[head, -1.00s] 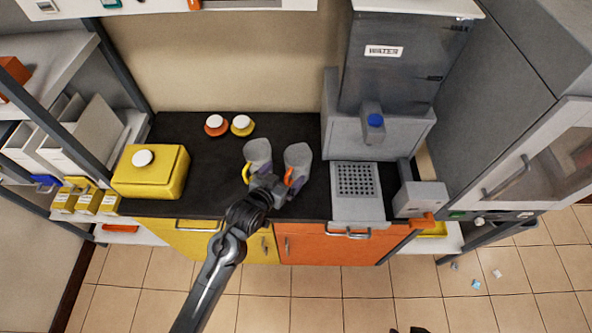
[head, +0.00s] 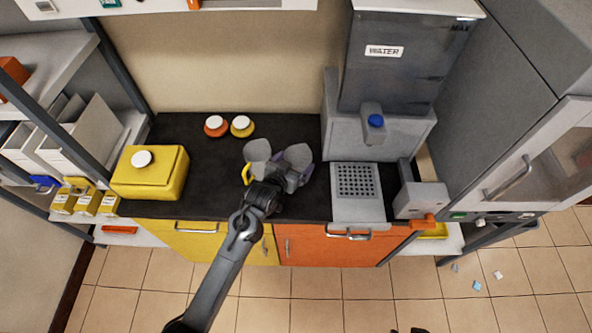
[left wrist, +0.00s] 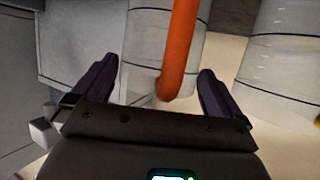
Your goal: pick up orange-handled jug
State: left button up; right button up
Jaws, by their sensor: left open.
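The orange-handled jug (head: 299,151) stands on the dark counter, and my left gripper covers most of it in the head view. In the left wrist view its orange handle (left wrist: 180,45) runs down between the two fingers, with the clear jug body (left wrist: 148,50) behind it. My left gripper (head: 302,168) is open, its dark purple fingers (left wrist: 158,72) on either side of the handle with gaps showing. The yellow-handled jug (head: 257,151) stands just to the left. My right gripper is not in view.
A water dispenser (head: 385,130) with a drip grate stands to the right. A yellow canister (head: 150,175) stands on the left of the counter (head: 205,155). An orange cap (head: 216,125) and a yellow cap (head: 242,125) lie at the back.

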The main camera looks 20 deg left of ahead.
pick_arm(q)
jog(key=shift+c, duration=0.2)
jog(key=c, duration=1)
jog(key=shift+r, duration=0.1)
